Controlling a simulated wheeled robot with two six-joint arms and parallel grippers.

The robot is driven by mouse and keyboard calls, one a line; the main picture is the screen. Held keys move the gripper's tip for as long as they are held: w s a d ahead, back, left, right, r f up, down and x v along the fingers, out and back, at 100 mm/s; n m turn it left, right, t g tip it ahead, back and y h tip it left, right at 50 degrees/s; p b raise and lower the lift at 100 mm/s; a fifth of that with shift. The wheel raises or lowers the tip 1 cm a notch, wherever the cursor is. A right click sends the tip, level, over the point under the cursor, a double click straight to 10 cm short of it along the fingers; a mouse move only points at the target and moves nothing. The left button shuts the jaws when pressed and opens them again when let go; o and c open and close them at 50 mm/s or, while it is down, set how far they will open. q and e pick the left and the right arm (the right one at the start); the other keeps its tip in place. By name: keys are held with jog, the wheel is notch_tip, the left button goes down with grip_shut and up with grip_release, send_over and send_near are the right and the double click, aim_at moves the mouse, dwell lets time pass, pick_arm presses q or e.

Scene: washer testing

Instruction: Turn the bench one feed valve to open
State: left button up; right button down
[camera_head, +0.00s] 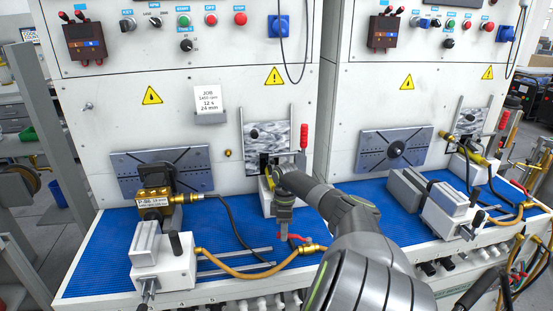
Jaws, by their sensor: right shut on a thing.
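The bench one feed valve with its red lever (297,238) sits low at the front of the left bench, by a brass fitting (311,248) on an orange hose. My right arm comes in from the lower right, and its right gripper (284,228) points down at the lever. The gripper is shut on the lever. Its fingertips are small here and hide part of the lever and valve body. My left gripper is not in view.
A white vise (163,264) and a brass pump with a label (154,201) stand left on the blue mat (105,250). An orange hose (240,271) and metal rods lie between vise and valve. A red-handled clamp (304,137) stands behind. The second bench is right.

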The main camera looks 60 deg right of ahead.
jog(key=shift+s+a+r+n+p, duration=0.1)
jog(key=shift+s+a+n+p, duration=0.15)
jog(key=shift+a+n, duration=0.35)
jog(key=shift+s+a+n+g+p, duration=0.3)
jog(key=shift+n+p, duration=0.25)
jog(key=shift+n, duration=0.35)
jog(key=c, duration=1.3)
grip_release()
jog(key=shift+a, duration=0.1)
